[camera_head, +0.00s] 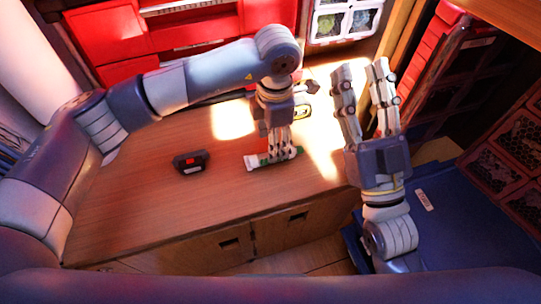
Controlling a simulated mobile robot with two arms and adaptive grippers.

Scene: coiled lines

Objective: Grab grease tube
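The grease tube (254,161), white with a green part, lies on the wooden worktop (130,205) near its front edge. My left gripper (283,154) points down over the tube, its fingers at the tube's right part and hiding some of it. The fingers look close together, but I cannot tell whether they grip the tube or only stand around it. My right gripper (362,75) is open and empty, fingers pointing up, to the right of the worktop and apart from the tube.
A small dark device with a red display (191,161) lies left of the tube. A hammer-like tool (308,88) and a yellowish item (301,111) lie behind my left gripper. Red drawers (110,35) stand at the back. A blue case (450,215) is at the right.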

